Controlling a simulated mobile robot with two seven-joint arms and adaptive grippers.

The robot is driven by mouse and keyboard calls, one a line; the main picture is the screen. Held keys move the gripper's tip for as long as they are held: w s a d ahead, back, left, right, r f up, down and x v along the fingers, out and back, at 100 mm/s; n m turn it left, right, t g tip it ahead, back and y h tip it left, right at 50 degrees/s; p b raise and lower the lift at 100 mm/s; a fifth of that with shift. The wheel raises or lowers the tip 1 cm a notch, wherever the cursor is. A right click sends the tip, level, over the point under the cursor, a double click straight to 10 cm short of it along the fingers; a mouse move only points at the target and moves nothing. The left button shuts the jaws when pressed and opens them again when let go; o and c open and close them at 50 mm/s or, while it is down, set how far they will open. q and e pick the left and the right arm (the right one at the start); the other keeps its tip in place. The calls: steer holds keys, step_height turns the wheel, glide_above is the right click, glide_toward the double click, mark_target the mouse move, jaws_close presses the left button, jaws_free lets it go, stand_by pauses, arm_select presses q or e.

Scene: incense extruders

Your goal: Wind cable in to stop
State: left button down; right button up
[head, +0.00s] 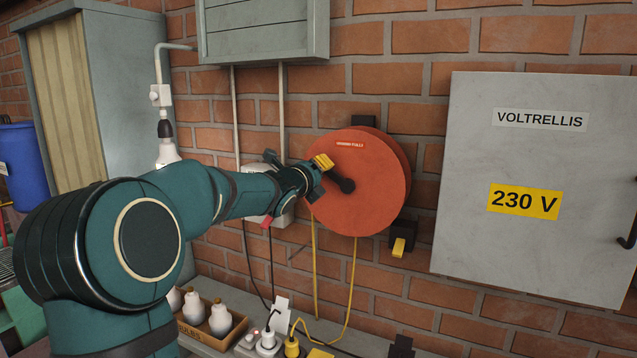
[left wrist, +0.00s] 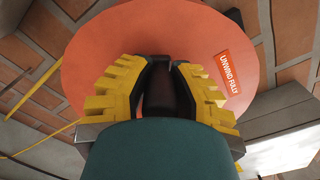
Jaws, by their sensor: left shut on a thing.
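An orange cable reel (head: 366,195) is mounted on the brick wall, its round face towards me, with a small "UNWIND FULLY" label. It fills the upper part of the left wrist view (left wrist: 100,55). A black crank handle (head: 343,184) sticks out from its face, left of centre. My left gripper (head: 322,170) is at the reel, its yellow-padded fingers (left wrist: 160,90) shut around the dark handle (left wrist: 158,85). Yellow cable (head: 353,265) hangs in two strands below the reel, towards the shelf. My right gripper is in neither view.
A grey "VOLTRELLIS 230 V" cabinet (head: 540,150) is on the wall to the right. A black bracket with a yellow part (head: 399,247) is below right of the reel. A bulb box (head: 213,335), plugs (head: 268,343) and sockets stand on the shelf below.

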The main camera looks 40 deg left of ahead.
arm_select(q)
steer(key=shift+d+r+m, duration=0.1)
steer(key=shift+d+m, duration=0.05)
steer(key=shift+m, duration=0.15)
steer(key=c, duration=0.7)
jaws_free()
steer(key=shift+c, duration=0.2)
steer(key=v, duration=1.2)
